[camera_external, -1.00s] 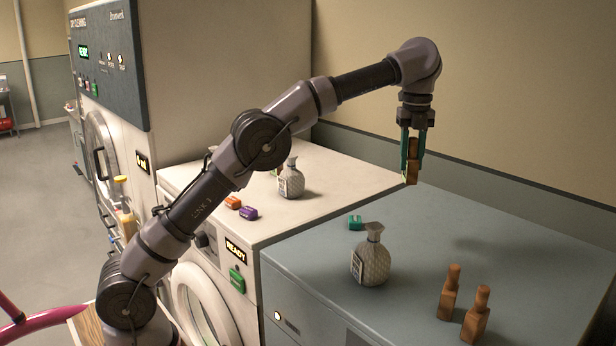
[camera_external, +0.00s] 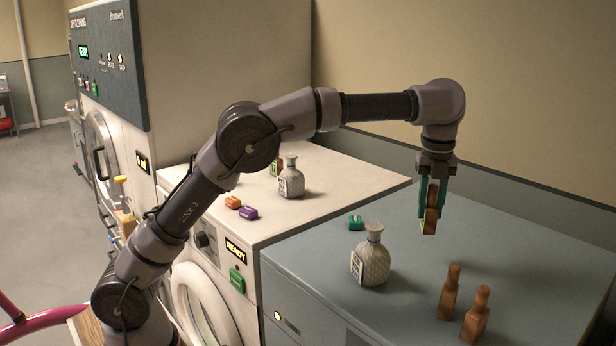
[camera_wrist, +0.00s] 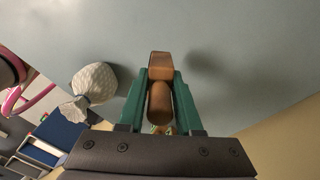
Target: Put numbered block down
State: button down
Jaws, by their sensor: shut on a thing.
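My gripper (camera_external: 432,207) is shut on a brown wooden block (camera_external: 431,221) and holds it upright above the grey machine top (camera_external: 510,235). In the wrist view the block (camera_wrist: 160,66) sits between the green fingers, with its rounded handle part between them and its squared end pointing away. A gap shows between the block and the grey surface. No number can be read on the block. Two similar brown wooden blocks (camera_external: 449,291) (camera_external: 476,315) stand upright on the grey top, nearer the front and to the right.
The grey top's back right is clear.

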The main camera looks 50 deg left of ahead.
notch_tip(320, 180, down, 8)
jog(key=shift+r, duration=0.1)
dwell(0.4)
jog(key=c, duration=0.6)
grip_release()
jog(key=shift+f, duration=0.2)
jog(key=shift+r, duration=0.15)
